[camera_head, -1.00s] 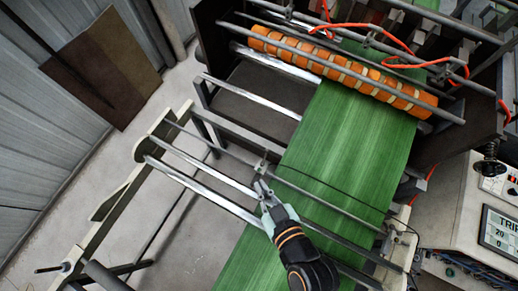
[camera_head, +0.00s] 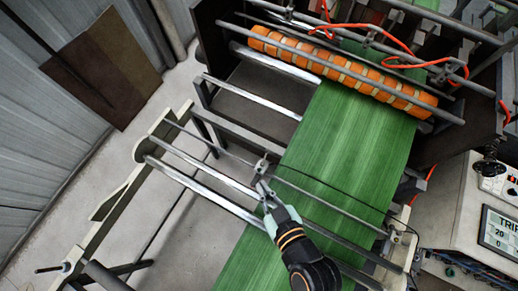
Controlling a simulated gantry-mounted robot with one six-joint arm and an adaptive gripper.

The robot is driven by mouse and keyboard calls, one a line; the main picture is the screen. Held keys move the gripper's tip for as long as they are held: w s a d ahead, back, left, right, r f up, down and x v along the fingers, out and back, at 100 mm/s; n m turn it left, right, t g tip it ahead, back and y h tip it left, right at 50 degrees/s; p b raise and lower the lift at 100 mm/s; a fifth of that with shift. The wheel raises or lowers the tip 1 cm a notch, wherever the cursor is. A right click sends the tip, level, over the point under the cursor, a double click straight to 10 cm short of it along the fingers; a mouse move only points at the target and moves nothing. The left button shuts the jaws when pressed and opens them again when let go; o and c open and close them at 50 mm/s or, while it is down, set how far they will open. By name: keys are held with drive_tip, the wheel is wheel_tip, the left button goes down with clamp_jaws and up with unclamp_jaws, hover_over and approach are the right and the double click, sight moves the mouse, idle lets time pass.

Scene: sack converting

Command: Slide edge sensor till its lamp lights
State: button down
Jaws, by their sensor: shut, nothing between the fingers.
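The edge sensor (camera_head: 261,166) is a small grey block on a thin cross rod, close to the left edge of the green web (camera_head: 345,135). A thin dark cable runs from it across the web to the right. My gripper (camera_head: 264,186) comes from the lower right, its fingers shut with nothing held. The fingertips are at the lower side of the sensor; whether they touch it I cannot tell. No lit lamp can be made out on the sensor at this size.
Bright steel rollers (camera_head: 205,190) lie just left of and below my gripper. An orange banded roller (camera_head: 340,72) spans the web above. A pale side frame (camera_head: 125,180) stands at left, and a control cabinet (camera_head: 460,205) with a display stands at right.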

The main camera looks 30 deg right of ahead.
drive_tip(key=shift+s+d, duration=0.45)
drive_tip(key=shift+s, duration=0.2)
idle(1.4)
drive_tip(key=shift+w+a, duration=0.1)
drive_tip(key=shift+w, duration=0.05)
drive_tip(key=shift+w+a+p, duration=0.4)
drive_tip(key=shift+w+p, duration=0.05)
drive_tip(key=shift+w, duration=0.1)
idle(0.5)
drive_tip(key=w+a+r, duration=0.7)
drive_tip(key=w+r, duration=0.4)
drive_tip(key=r, duration=0.1)
drive_tip(key=shift+a, duration=0.3)
